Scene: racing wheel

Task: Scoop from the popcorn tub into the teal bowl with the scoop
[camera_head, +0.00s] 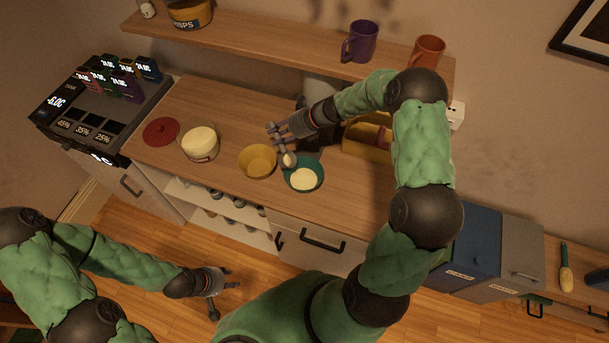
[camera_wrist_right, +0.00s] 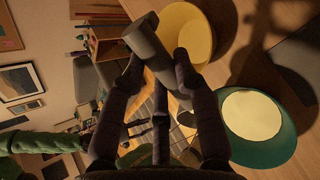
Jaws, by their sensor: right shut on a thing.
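My right gripper (camera_head: 275,132) is shut on the grey scoop (camera_head: 289,160). The scoop's cup is at the left rim of the teal bowl (camera_head: 320,166), with something pale showing in it; I cannot tell if it touches the rim. In the right wrist view the grey scoop (camera_wrist_right: 151,43) is between the fingertips (camera_wrist_right: 153,60). The teal bowl (camera_wrist_right: 253,158) there holds a pale mass. The popcorn tub (camera_head: 203,155), pale and filled with cream-coloured contents, stands open further left on the counter. My left gripper (camera_head: 231,279) is open and empty, low in front of the counter.
A yellow bowl (camera_head: 258,161), seemingly empty, stands between tub and teal bowl; it also shows in the right wrist view (camera_wrist_right: 187,40). A red lid (camera_head: 160,132) lies left of the tub. A yellow box (camera_head: 365,142) stands behind my right arm. A shelf (camera_head: 290,52) with mugs runs above.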

